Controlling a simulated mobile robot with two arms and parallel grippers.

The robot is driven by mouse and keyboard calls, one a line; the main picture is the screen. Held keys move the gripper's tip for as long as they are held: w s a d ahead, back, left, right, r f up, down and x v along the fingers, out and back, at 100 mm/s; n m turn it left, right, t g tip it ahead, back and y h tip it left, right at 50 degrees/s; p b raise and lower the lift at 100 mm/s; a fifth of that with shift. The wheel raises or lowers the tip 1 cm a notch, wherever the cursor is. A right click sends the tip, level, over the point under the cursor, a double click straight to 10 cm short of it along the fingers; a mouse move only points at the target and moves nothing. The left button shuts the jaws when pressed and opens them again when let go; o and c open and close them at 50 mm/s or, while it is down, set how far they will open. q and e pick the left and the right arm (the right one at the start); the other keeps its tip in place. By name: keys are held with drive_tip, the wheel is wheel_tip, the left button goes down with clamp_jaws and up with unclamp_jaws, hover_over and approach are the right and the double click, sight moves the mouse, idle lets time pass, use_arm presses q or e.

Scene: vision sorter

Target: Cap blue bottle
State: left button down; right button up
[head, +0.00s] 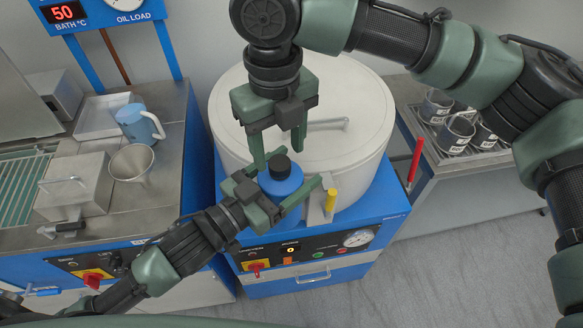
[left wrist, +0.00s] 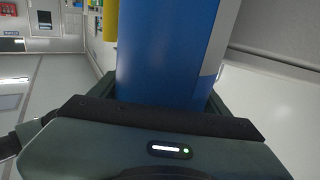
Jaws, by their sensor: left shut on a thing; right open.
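The blue bottle (head: 281,187) stands upright in front of the large white drum, and its body fills the middle of the left wrist view (left wrist: 165,50). A black cap (head: 281,166) sits at the top of the bottle; whether it is fully seated cannot be told. My left gripper (head: 287,180) is shut around the bottle's body from the front left. My right gripper (head: 279,150) comes from above and is open, its fingers spread just above and around the cap.
The white drum (head: 355,105) with a lid handle stands close behind on a blue machine (head: 388,205). A yellow part (head: 331,199) is just right of the bottle.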

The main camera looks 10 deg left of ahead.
sight(281, 193)
drive_tip(key=shift+f, duration=1.4)
drive_tip(key=shift+c, duration=0.2)
